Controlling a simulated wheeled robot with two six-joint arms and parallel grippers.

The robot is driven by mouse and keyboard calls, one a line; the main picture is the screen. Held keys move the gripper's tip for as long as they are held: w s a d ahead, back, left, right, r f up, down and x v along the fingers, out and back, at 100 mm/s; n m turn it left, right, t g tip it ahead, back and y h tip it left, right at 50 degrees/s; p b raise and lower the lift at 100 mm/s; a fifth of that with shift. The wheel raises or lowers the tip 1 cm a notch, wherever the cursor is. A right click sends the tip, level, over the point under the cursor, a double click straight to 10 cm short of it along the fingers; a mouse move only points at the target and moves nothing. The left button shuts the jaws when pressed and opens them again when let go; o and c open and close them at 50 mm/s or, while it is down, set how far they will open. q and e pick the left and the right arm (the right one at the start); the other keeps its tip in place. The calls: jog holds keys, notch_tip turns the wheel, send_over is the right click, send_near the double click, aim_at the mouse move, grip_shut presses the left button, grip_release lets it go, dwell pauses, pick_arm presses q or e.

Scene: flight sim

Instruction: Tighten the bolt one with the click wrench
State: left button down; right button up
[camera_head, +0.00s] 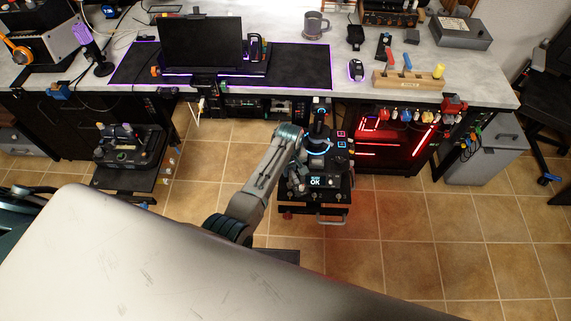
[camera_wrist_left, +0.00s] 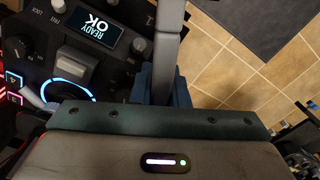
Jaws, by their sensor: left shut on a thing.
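My left arm (camera_head: 262,180) reaches up to the left side of a black control box (camera_head: 332,182) with a lit "OK" display. In the left wrist view, my left gripper (camera_wrist_left: 163,85) is shut on a straight grey bar (camera_wrist_left: 169,45). The bar runs away from the jaws, beside the box's panel. I cannot tell surely that it is the click wrench. The display (camera_wrist_left: 88,30) reads "READY OK" upside down there. Small knobs show on the panel, but I cannot make out which part is bolt one. My right gripper is not in view.
The grey desk (camera_head: 350,55) behind the box holds a monitor (camera_head: 201,42), a mug (camera_head: 315,25) and a wooden holder (camera_head: 408,80) with coloured handles. A red-lit case (camera_head: 395,140) stands right of the box. The tiled floor (camera_head: 400,230) at the front right is clear.

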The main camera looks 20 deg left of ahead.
pick_arm(q)
notch_tip(320, 180, down, 5)
jog(key=shift+r+b, duration=0.2)
jog(key=shift+b, duration=0.9)
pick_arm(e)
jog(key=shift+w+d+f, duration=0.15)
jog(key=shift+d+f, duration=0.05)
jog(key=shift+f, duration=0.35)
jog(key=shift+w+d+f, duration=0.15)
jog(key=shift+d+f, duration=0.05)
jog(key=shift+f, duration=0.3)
pick_arm(q)
jog(key=shift+r, duration=0.1)
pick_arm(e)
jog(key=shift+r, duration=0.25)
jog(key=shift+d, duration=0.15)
pick_arm(q)
jog(key=shift+p, duration=0.7)
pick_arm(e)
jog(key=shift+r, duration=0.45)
pick_arm(q)
jog(key=shift+f+b, duration=0.6)
jog(key=shift+f, duration=0.35)
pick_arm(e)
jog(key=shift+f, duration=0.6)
